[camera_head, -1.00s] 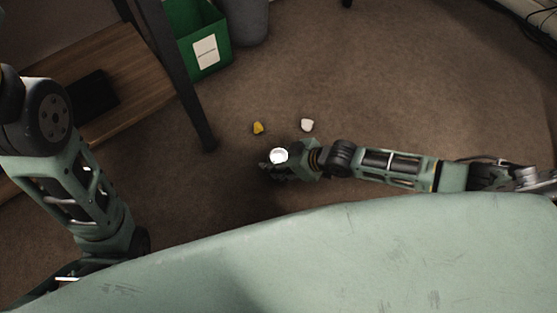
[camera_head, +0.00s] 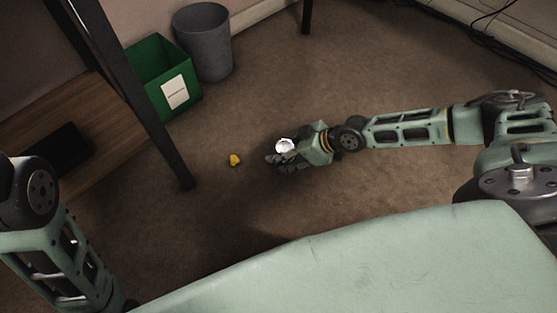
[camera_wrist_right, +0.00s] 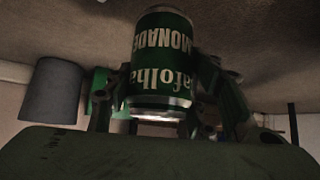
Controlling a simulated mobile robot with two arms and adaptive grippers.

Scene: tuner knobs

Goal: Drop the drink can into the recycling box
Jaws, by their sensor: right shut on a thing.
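The drink can (camera_head: 285,145) shows its pale round end in the head view. In the right wrist view the can (camera_wrist_right: 162,65) is dark green with white lettering, which appears upside down. My right gripper (camera_head: 283,160) is shut on the can, with fingers on both sides of it, and holds it over the carpet. The green recycling box (camera_head: 160,80) with a white label stands at the upper left of the head view, apart from the gripper. My left arm is at the left edge; its gripper is out of view.
A grey bin (camera_head: 204,42) stands just right of the green box. A dark table leg (camera_head: 150,125) and wooden surface (camera_head: 70,120) are on the left. A small yellow crumpled thing (camera_head: 235,160) lies on the carpet. The carpet between can and box is mostly clear.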

